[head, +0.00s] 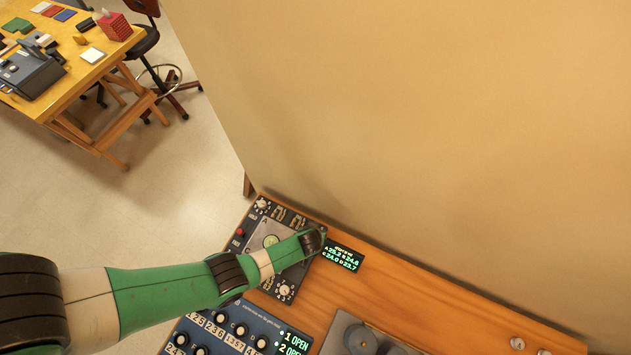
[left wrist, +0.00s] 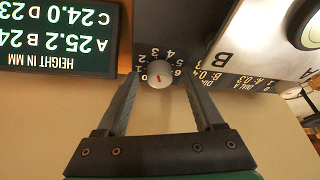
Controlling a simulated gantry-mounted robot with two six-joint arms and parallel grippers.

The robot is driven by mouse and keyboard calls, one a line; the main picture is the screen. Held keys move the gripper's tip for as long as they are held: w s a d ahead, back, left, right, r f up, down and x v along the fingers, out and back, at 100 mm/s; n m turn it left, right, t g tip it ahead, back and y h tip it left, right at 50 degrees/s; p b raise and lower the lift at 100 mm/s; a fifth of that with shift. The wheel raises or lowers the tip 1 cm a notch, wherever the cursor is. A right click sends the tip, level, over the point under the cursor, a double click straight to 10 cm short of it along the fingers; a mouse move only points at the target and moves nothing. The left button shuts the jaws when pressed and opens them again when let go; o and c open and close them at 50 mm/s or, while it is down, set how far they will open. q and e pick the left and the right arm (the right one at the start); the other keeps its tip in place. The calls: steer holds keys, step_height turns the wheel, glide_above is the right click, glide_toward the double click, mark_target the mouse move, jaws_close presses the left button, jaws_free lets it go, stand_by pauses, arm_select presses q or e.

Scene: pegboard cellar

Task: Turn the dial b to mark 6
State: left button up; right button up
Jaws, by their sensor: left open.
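Dial b (left wrist: 160,75) is a small pale round knob with a red mark. It shows in the left wrist view upside down, ringed by white numbers on a dark panel. I cannot tell exactly which number the mark points at. My left gripper (left wrist: 160,92) is open, with one finger on each side of the dial, and I cannot tell whether they touch it. A letter B is on the pale plate beside it. In the head view my left arm reaches to the panel's right corner (head: 313,238) and hides this dial. My right gripper is not in view.
A green-lit height display (head: 343,254) is right of the panel. Other dials sit at the panel's top (head: 262,203) and bottom (head: 285,290) corners. A blue panel (head: 238,330) with several knobs is nearer. A wall rises behind the wooden bench (head: 420,295).

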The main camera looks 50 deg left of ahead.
arm_select(q)
jaws_close()
stand_by(0.3)
